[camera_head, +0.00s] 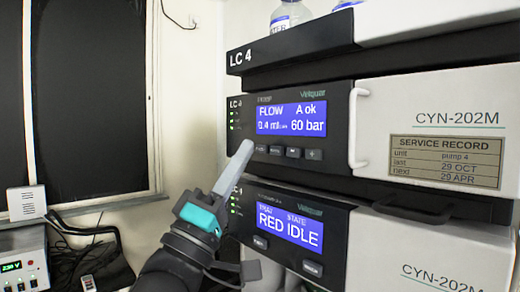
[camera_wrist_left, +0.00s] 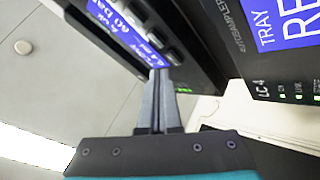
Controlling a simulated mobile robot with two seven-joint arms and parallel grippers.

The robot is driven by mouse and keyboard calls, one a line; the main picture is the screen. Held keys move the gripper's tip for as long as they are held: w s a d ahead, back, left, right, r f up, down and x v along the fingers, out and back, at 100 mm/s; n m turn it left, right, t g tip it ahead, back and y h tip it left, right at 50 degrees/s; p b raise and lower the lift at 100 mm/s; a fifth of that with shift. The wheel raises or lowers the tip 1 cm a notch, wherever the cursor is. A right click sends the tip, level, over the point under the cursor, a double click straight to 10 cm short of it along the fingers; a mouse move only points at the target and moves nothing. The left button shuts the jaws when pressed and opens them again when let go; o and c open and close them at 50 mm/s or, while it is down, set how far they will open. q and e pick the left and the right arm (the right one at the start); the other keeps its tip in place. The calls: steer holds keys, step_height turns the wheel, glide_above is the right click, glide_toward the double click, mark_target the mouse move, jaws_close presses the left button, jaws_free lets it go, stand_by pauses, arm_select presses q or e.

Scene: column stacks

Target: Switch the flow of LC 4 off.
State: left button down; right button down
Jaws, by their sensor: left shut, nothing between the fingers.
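The LC 4 stack has a pump module (camera_head: 290,115) labelled CYN-202M, with a blue display (camera_head: 291,118) reading FLOW, A ok and 60 bar. A row of small dark buttons (camera_head: 292,152) sits below the display. My left gripper (camera_head: 246,146) is shut and empty, its fingertips at the left end of the button row, overlapping the leftmost button area. In the left wrist view its closed fingers (camera_wrist_left: 159,78) reach the lower edge of the pump panel beside the buttons (camera_wrist_left: 150,35). I cannot tell whether they touch. My right gripper is not in view.
An autosampler module (camera_head: 290,228) reading RED IDLE is just below the pump. A white handle (camera_head: 355,130) stands out right of the pump display. Bottles (camera_head: 290,14) stand on top. A power unit (camera_head: 22,268) is at the far left.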

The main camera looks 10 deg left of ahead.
arm_select(q)
steer(key=shift+w+d, duration=0.1)
stand_by(0.4)
steer(key=shift+w+d, duration=0.2)
steer(key=shift+w, duration=0.05)
steer(key=shift+w+d, duration=0.2)
steer(key=shift+w, duration=0.1)
stand_by(0.7)
steer(key=shift+s, duration=0.1)
stand_by(0.3)
steer(key=shift+s+a+p, duration=0.4)
steer(key=shift+s+a, duration=0.1)
steer(key=shift+s, duration=0.05)
steer(key=shift+s+a, duration=0.8)
steer(key=shift+s, duration=0.2)
steer(key=shift+s+a, duration=0.75)
steer(key=shift+s, duration=0.25)
steer(key=shift+f, duration=0.1)
